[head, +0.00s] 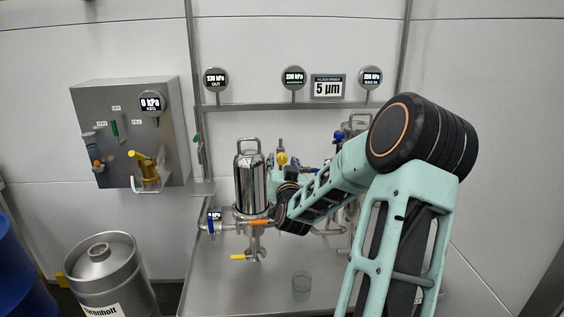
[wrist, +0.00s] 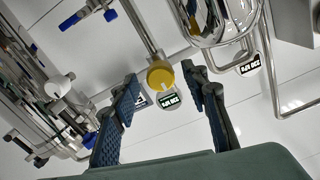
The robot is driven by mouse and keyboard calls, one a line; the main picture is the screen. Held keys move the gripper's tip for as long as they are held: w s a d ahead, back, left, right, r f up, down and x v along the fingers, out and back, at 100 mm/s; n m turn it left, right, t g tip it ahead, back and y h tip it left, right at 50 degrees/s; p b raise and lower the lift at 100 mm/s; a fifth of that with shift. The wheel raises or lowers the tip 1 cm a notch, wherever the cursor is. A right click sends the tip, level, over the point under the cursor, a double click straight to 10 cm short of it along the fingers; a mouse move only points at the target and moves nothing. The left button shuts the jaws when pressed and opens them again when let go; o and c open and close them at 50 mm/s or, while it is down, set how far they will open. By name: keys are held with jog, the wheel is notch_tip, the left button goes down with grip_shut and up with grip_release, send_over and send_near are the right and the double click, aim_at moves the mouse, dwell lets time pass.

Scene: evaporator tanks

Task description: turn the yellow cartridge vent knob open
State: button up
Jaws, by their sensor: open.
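The yellow knob (wrist: 160,75) is round with a pale pointer mark and sits on a metal pipe in the wrist view. In the head view a yellow knob (head: 282,158) shows just right of the steel cartridge housing (head: 249,180). My gripper (wrist: 161,80) is open, and in the wrist view its two blue-grey fingers frame the knob, one on each side. Gaps show between fingers and knob; I cannot tell how far ahead the knob lies. In the head view my arm hides most of the gripper.
A second steel housing (head: 355,128) stands partly behind my arm. Blue-handled valves (wrist: 70,22) and pipes crowd the left of the wrist view.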

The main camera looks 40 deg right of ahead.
jog(key=shift+x, duration=0.85)
grip_shut()
